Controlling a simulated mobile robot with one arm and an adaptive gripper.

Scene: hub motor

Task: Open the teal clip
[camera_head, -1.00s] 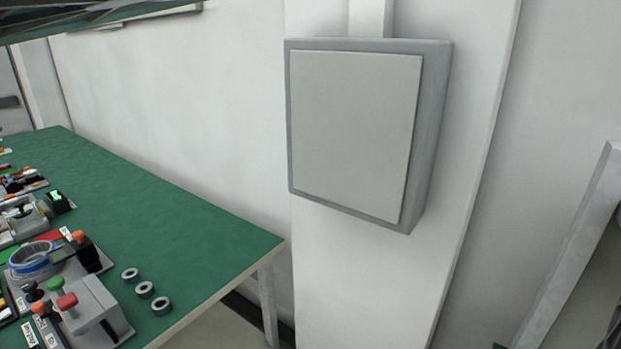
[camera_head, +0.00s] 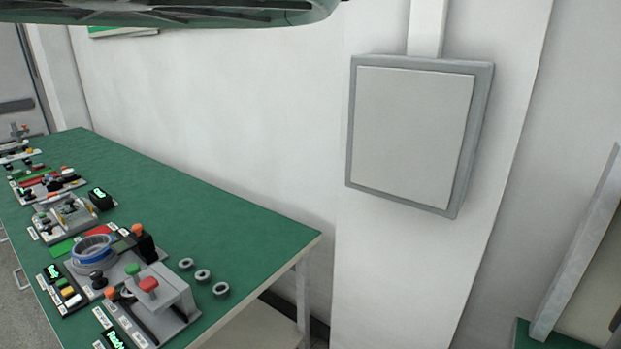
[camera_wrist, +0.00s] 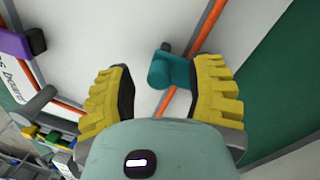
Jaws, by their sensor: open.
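The teal clip (camera_wrist: 172,72) shows in the wrist view, on a white panel (camera_wrist: 120,25) by an orange strip. It is a short, thick teal cylinder with a grey pin at its upper end. My gripper (camera_wrist: 160,85) has two yellow padded fingers, spread apart. The clip lies between them, closer to the right finger, with a gap to the left one. I cannot tell whether the right finger touches it. Neither the clip nor my gripper can be made out in the head view.
A purple clip (camera_wrist: 22,42) and a grey handle (camera_wrist: 37,103) lie left of my gripper in the wrist view. In the head view, a green table (camera_head: 190,195) carries several devices and three grey rings (camera_head: 203,275). A grey wall box (camera_head: 412,135) hangs right of it.

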